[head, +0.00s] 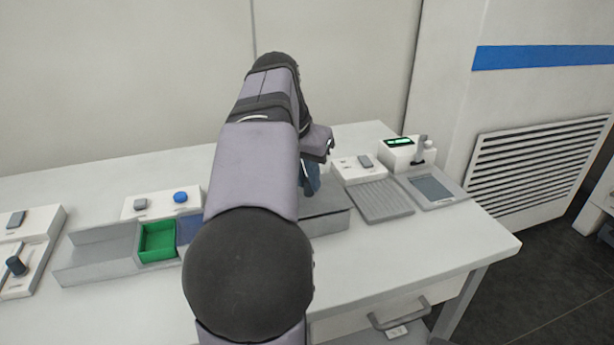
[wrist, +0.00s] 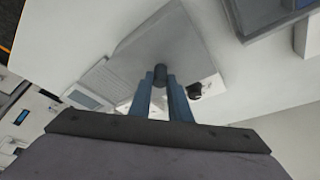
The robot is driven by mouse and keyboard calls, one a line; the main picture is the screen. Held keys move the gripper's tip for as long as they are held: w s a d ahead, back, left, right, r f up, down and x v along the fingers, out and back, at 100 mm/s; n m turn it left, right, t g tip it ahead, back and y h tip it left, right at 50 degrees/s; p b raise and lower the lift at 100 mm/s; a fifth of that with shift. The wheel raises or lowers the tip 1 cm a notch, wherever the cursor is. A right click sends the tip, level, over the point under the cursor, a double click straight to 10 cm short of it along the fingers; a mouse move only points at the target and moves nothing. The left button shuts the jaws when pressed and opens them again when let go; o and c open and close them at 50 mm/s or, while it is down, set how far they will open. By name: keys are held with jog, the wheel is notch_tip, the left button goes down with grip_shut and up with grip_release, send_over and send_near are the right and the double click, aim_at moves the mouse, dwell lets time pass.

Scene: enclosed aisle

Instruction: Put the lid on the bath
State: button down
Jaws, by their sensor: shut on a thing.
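My gripper (head: 309,187) points down over the grey box-shaped piece in the middle of the bench, partly hidden behind my arm. In the wrist view my gripper's blue fingers (wrist: 160,85) are shut on a dark round knob (wrist: 160,71). The knob stands on a flat grey plate, which looks like the lid (wrist: 168,40). In the head view the grey box (head: 330,222), likely the bath, shows its right part and front side. I cannot tell whether the lid rests on the bath or hangs just above it.
Right of the box are a ribbed grey tray (head: 382,202), a white unit with a green display (head: 398,146) and a grey pad (head: 432,188). Left are a green bin (head: 158,241), a blue knob (head: 180,196) and a unit with a black knob (head: 16,266). A wall stands behind.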

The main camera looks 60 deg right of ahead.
jog(key=shift+f+b, duration=0.35)
jog(key=shift+f, duration=0.15)
dwell(0.4)
jog(key=c, duration=1.6)
grip_release()
jog(key=shift+o, duration=0.2)
jog(key=p+v, duration=0.2)
jog(key=v, duration=0.5)
jog(key=shift+r, duration=0.2)
